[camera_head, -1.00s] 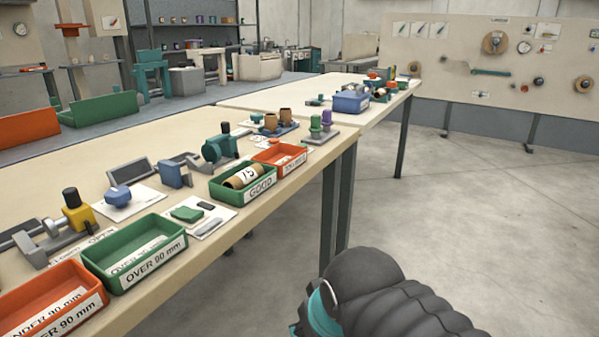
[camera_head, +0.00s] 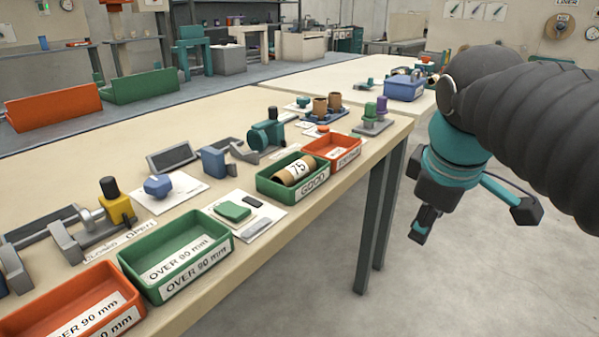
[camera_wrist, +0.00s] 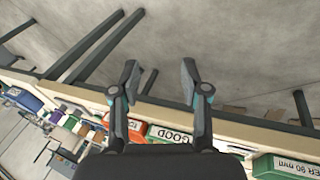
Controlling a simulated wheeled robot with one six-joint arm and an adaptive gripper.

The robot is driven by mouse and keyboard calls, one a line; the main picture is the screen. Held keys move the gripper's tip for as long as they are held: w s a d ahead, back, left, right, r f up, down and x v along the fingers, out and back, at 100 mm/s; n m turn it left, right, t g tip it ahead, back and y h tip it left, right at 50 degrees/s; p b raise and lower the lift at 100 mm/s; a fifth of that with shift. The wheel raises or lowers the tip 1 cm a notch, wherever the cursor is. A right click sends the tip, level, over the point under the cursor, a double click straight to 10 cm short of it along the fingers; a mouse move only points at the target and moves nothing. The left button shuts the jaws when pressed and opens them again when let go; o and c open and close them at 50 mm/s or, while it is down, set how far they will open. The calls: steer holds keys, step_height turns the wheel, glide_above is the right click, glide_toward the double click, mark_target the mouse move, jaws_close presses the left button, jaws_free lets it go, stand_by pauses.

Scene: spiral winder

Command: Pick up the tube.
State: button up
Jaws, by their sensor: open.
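A brown cardboard tube (camera_head: 293,169) marked 75 lies on its side in the green tray labelled GOOD (camera_head: 314,187) near the table's front edge. Two short brown tubes (camera_head: 320,106) stand upright on a blue base farther back. My gripper (camera_head: 418,232) hangs over the floor to the right of the table, apart from all the tubes. In the wrist view my gripper (camera_wrist: 157,80) is open and empty, its fingers spread over the floor and table edge. The GOOD tray (camera_wrist: 171,137) shows there between the fingers; the tube marked 75 cannot be made out in that view.
An orange tray (camera_head: 345,146) stands beside the GOOD tray. A larger green tray (camera_head: 222,238) and orange tray (camera_head: 127,304) are at the near left. A blue bin (camera_head: 403,88) is farther back. Several fixtures, including a teal one (camera_head: 266,132), stand behind the trays. Floor at right is clear.

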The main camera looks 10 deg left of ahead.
steer(key=w+a+r+n, duration=0.4)
steer(key=a+r+n, duration=0.1)
steer(key=a+n, duration=0.15)
steer(key=n+h, duration=0.2)
steer(key=n, duration=1.1)
glide_toward(291, 167)
steer(key=b+x, duration=0.2)
steer(key=x, duration=0.8)
steer(key=shift+w+f+b, duration=0.15)
steer(key=shift+f+b, duration=0.1)
steer(key=shift+b, duration=0.1)
steer(key=c, duration=0.5)
